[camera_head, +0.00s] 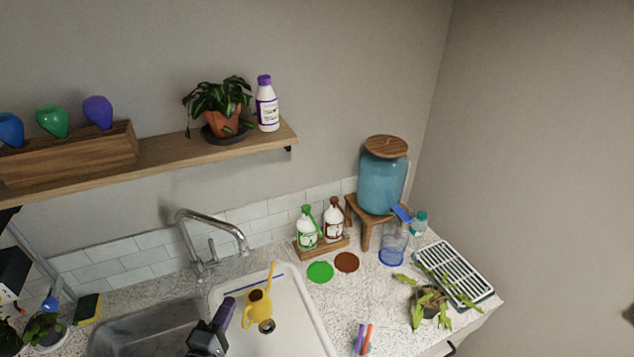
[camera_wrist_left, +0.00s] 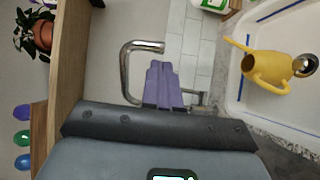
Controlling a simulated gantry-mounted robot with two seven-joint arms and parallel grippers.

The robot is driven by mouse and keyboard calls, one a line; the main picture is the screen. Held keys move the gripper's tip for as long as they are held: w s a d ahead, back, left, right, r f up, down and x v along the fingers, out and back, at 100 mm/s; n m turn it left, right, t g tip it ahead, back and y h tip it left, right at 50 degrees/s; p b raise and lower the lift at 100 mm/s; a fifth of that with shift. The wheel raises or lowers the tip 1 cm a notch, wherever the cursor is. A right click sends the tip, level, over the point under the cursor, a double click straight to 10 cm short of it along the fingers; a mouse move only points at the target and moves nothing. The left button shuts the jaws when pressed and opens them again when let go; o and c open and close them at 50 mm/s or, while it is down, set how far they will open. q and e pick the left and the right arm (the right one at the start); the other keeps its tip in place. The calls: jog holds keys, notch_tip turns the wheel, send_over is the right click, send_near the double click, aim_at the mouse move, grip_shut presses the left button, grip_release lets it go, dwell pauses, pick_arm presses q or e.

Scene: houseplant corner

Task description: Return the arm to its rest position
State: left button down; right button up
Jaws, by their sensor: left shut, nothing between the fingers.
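My left gripper (camera_head: 227,305) is over the sink at the bottom of the head view, its purple fingers pointing up and to the right. In the left wrist view the purple fingers (camera_wrist_left: 160,70) lie side by side, shut, with nothing between them. The faucet (camera_head: 188,228) is behind the gripper in the head view; in the left wrist view the faucet (camera_wrist_left: 128,65) shows beyond the fingertips. My right gripper is not in view.
A yellow watering can (camera_head: 259,305) stands in the white drainboard area right of the gripper. The wooden shelf (camera_head: 170,155) above holds a potted plant (camera_head: 222,120) and a purple-capped bottle (camera_head: 267,105). A blue dispenser (camera_head: 382,180) and a loose plant (camera_head: 428,300) are at right.

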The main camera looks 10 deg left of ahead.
pick_arm(q)
jog(key=s+d+f+m+g+p, duration=0.1)
jog(key=s+d+m+g+p, duration=0.1)
jog(key=s+m+g, duration=0.5)
jog(key=s+d+f+m+g+p, duration=0.2)
jog(key=s+m+g, duration=0.5)
jog(key=s+m, duration=0.5)
jog(key=s+d+p, duration=0.1)
jog(key=s+d, duration=0.1)
jog(key=s, duration=0.2)
jog(key=shift+s+f+m, duration=0.25)
jog(key=shift+s+m, duration=0.05)
jog(key=shift+s, duration=0.05)
